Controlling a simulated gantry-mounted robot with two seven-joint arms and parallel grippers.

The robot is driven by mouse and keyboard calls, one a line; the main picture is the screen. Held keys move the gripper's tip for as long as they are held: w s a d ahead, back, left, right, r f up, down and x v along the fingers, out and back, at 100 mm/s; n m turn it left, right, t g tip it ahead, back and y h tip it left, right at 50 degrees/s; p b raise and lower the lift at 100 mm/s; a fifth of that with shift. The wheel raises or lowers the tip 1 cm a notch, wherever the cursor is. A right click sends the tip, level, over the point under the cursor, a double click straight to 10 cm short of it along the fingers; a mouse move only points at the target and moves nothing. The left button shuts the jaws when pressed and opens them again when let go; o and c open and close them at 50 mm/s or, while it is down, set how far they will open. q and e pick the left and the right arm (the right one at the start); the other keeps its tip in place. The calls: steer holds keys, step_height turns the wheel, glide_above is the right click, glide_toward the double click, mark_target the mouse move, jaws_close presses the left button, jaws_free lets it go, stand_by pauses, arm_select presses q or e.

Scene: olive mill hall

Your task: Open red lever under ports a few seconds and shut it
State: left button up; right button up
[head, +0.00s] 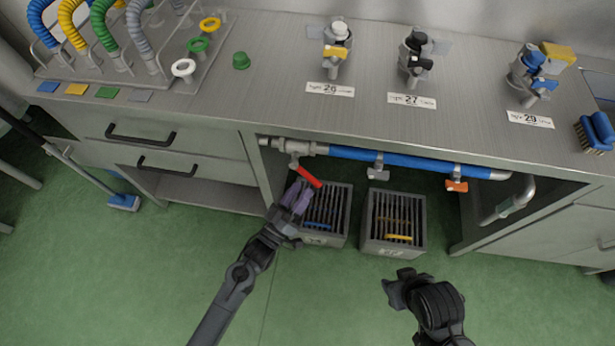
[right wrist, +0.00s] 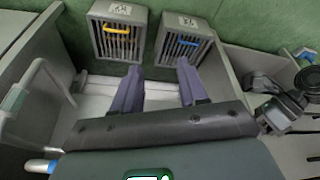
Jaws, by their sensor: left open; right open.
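The red lever (head: 309,177) slants down to the right from a metal valve at the left end of the blue pipe (head: 365,157) under the bench. My left gripper (head: 297,194), with purple fingers, is open just below and left of the lever. I cannot tell whether the fingers touch it or lie around it. My right gripper (head: 393,287) is low over the floor, right of centre. In the right wrist view its two purple fingers (right wrist: 158,88) are apart with nothing between them. Ring-shaped ports in white (head: 183,68), green and yellow sit on the bench at the upper left.
Under the pipe stand two grey slatted crates, one with a blue item (head: 338,237) and one with a yellow item (head: 425,248). A grey lever (head: 378,172) and an orange lever (head: 457,185) hang farther right. Green floor (head: 330,315) between my arms is clear.

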arm_select(q)
steer(key=shift+p+v, duration=0.3)
steer(key=shift+v, duration=1.35)
